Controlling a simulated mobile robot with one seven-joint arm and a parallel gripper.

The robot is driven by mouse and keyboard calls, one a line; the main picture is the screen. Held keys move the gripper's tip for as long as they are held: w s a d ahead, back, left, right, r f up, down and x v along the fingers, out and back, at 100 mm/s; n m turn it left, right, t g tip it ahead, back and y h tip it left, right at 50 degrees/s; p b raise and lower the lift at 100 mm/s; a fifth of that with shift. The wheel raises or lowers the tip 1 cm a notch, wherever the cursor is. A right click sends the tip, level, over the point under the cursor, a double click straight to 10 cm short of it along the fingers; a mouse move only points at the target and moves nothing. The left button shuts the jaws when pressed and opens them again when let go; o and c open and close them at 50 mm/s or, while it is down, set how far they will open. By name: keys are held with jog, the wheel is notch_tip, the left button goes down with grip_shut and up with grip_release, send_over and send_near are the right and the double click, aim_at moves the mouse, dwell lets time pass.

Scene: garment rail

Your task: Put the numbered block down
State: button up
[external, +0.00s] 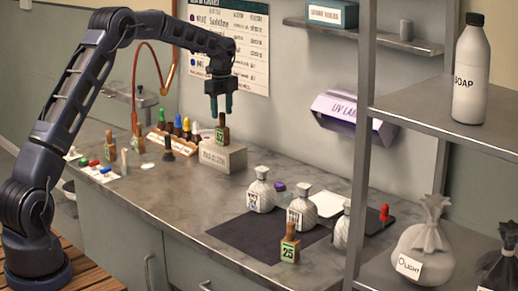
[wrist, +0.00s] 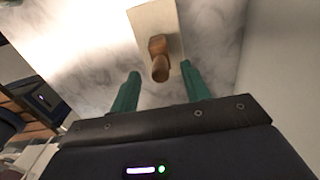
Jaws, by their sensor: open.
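A numbered block with a green face, which seems to read 32, (external: 222,136) stands upright on a pale grey box (external: 223,160) on the counter. Its brown wooden handle points up. My gripper (external: 221,114) is open just above it, pointing down, with the handle's top at fingertip height. In the wrist view the handle (wrist: 159,62) lies between the two green fingers of my gripper (wrist: 160,69), with a gap on both sides. The box's pale top (wrist: 150,20) shows behind it. A second wooden block marked 25 (external: 289,250) stands at the counter's front edge.
Several coloured-cap bottles (external: 178,125) stand left of the box. Wrapped bottles (external: 261,192) stand on or beside a dark mat (external: 240,236). A purple UV lamp (external: 350,112) is on the wall. A metal shelf unit (external: 362,130) stands at right. Counter in front of the box is clear.

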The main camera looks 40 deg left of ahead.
notch_tip(320, 180, up, 6)
jog(key=shift+s+d+r, duration=0.15)
jog(key=shift+s+r, duration=0.05)
jog(key=shift+r, duration=0.2)
jog(key=s+d+r+n+t, duration=0.1)
jog(key=s+d+r+n, duration=0.25)
jog(key=s+r, duration=0.4)
jog(key=s+d+r+n, duration=0.2)
jog(key=s+d+r, duration=0.2)
jog(key=s, duration=0.7)
jog(key=s+d+r+n+t, duration=0.1)
jog(key=s+d+r+n, duration=0.25)
jog(key=s+r, duration=0.4)
jog(key=s+d+f+n+t, duration=0.1)
jog(key=s+d+f+n, duration=0.1)
jog(key=s, duration=0.9)
jog(key=s+d+f+n, duration=0.2)
jog(key=s+f+n, duration=0.2)
jog(key=s, duration=0.7)
jog(key=s+d+f+n+t, duration=0.1)
jog(key=s+f+n, duration=0.2)
jog(key=s, duration=0.9)
jog(key=shift+d+f+t, duration=0.3)
jog(key=shift+d+f, duration=0.1)
jog(key=shift+s, duration=0.1)
